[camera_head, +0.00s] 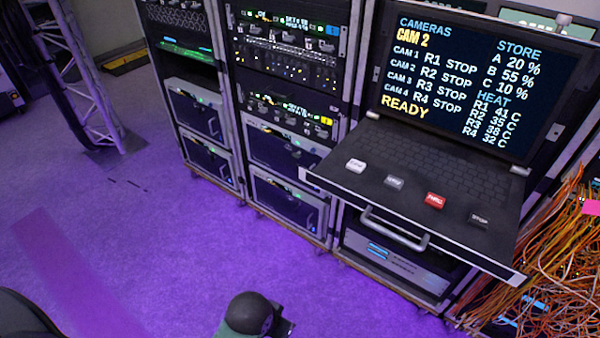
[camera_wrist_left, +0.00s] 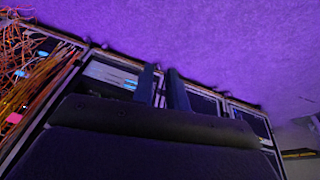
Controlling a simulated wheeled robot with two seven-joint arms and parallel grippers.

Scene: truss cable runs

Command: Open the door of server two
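Several server units with dark fronts and pale frames sit low in the racks in the head view: an upper left one (camera_head: 197,112), a lower left one (camera_head: 210,160), an upper middle one (camera_head: 285,152) and a lower middle one (camera_head: 290,207). Their fronts look closed. I cannot read which is server two. My left gripper (camera_wrist_left: 164,88) shows only in the left wrist view, its two dark fingers apart with nothing between them. Rack fronts and purple floor lie beyond the fingertips, and I see no contact. My right gripper is in neither view.
A pulled-out console drawer (camera_head: 400,185) with keyboard, buttons and a lit screen (camera_head: 475,80) juts out at the right. Loose orange cables (camera_head: 560,250) hang beside it. A metal truss (camera_head: 80,80) stands at the left.

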